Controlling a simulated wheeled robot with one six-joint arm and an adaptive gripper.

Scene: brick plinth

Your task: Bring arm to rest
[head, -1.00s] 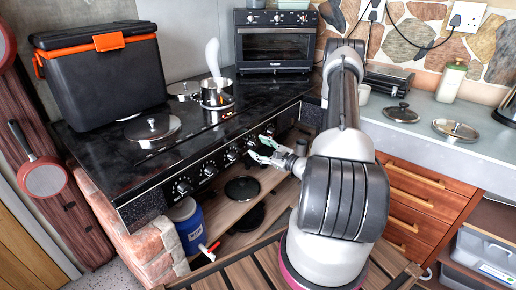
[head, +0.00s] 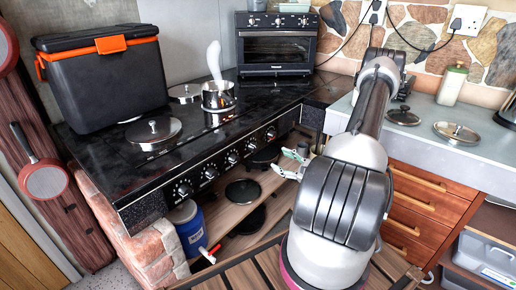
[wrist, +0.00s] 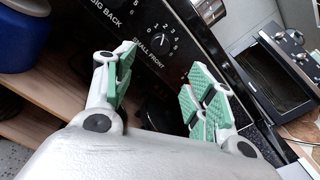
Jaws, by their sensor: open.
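My gripper (head: 287,165) is open and empty, in front of the stove's knob panel at its right end. In the wrist view my gripper (wrist: 160,95) shows its two green-padded fingers spread apart, with nothing between them. Behind them is the black front panel (wrist: 160,15) with a white-marked knob labelled "SMALL FRONT". My arm (head: 355,150) reaches from the lower middle of the head view up toward the counter, then its end comes back left to the stove front.
The black stove (head: 190,150) carries a cooler box (head: 105,85), a pot (head: 218,98) and lids. A toaster oven (head: 275,45) stands behind. A blue container (head: 190,232) sits on the shelf below. The grey counter (head: 425,135) holds lids and a bottle (head: 452,84).

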